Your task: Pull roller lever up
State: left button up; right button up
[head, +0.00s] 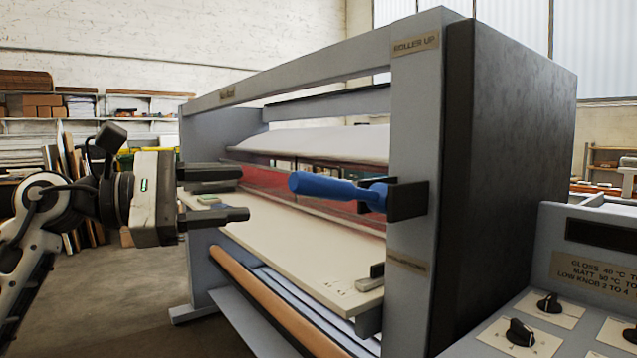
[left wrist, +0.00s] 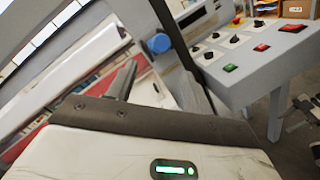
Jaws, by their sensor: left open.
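The roller lever (head: 322,187) has a blue handle and sticks out to the left from a dark bracket on the laminator's grey front post (head: 412,130). It lies roughly level, well below the "ROLLER UP" label (head: 415,44). In the left wrist view the blue handle's round end (left wrist: 158,44) shows ahead of the gripper. My left gripper (head: 243,194) is open and empty, its fingers pointing right towards the handle with a gap between.
The laminator's pale feed table (head: 300,250) lies below the lever. A brown roll (head: 270,300) runs along its front. A control panel (head: 590,270) with black knobs stands at the right. A top beam (head: 300,75) spans above. The space between gripper and handle looks clear.

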pick_arm(q)
jog(key=p, duration=0.3)
send_near(352, 184)
jog(key=x, duration=0.3)
jog(key=shift+d, duration=0.25)
jog(key=shift+w+d, duration=0.35)
jog(key=shift+d, duration=0.25)
grip_shut()
